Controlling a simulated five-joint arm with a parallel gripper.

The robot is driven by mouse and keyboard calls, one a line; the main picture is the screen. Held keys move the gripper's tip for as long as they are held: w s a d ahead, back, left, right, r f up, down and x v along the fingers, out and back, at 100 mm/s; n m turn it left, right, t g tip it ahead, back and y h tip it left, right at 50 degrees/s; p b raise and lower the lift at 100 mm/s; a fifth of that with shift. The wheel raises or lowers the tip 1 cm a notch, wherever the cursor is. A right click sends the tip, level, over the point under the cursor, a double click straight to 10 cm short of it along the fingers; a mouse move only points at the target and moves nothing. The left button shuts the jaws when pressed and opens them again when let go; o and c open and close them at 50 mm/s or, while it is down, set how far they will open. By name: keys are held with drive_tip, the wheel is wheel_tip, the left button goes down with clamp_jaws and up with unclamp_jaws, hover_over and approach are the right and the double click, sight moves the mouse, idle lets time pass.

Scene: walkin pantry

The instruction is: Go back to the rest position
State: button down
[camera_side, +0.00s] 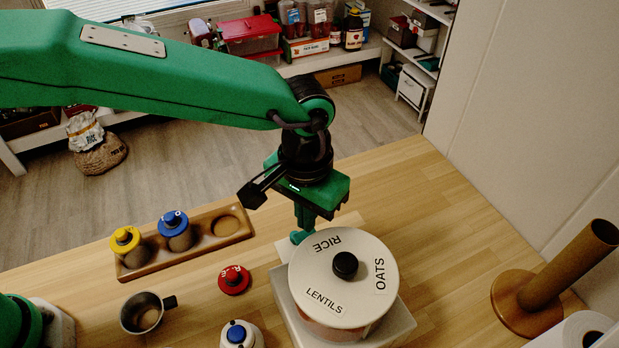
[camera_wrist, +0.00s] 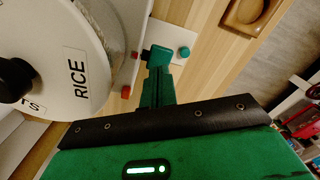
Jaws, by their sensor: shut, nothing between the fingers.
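My gripper (camera_side: 302,232) is shut and empty, pointing down just behind the round dispenser. The dispenser's white lid (camera_side: 325,285) carries the labels RICE, OATS and LENTILS and a black knob (camera_side: 345,265). The dispenser stands on a pale square base (camera_side: 398,328). In the wrist view, my green fingers (camera_wrist: 158,58) are beside the lid (camera_wrist: 50,45), over a pale plate with a green button (camera_wrist: 184,52) and small red parts (camera_wrist: 126,92). I cannot tell whether the fingertips touch the plate.
A wooden tray (camera_side: 132,272) holds a yellow-topped jar (camera_side: 127,242) and a blue-topped jar (camera_side: 175,232); its right recess is empty. A red-topped item (camera_side: 234,280), a metal cup (camera_side: 143,314) and another jar (camera_side: 240,336) stand in front. A wooden roll holder (camera_side: 530,300) is at right.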

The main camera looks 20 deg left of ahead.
idle(0.4)
drive_tip(key=a+r+n+t+h, duration=0.1)
drive_tip(key=a+r, duration=0.5)
drive_tip(key=a, duration=0.5)
drive_tip(key=a+r+t, duration=0.1)
drive_tip(key=a+r, duration=0.4)
drive_tip(key=a, duration=0.6)
drive_tip(key=s+a+n+t, duration=0.1)
drive_tip(key=s+a, duration=0.4)
drive_tip(key=a, duration=0.3)
drive_tip(key=s+a+n+t+y, duration=0.1)
drive_tip(key=s+a+t, duration=0.1)
drive_tip(key=s+a, duration=0.4)
drive_tip(key=shift+s+a+r+t, duration=0.15)
drive_tip(key=shift+s+a+t, duration=0.15)
drive_tip(key=shift+a, duration=0.75)
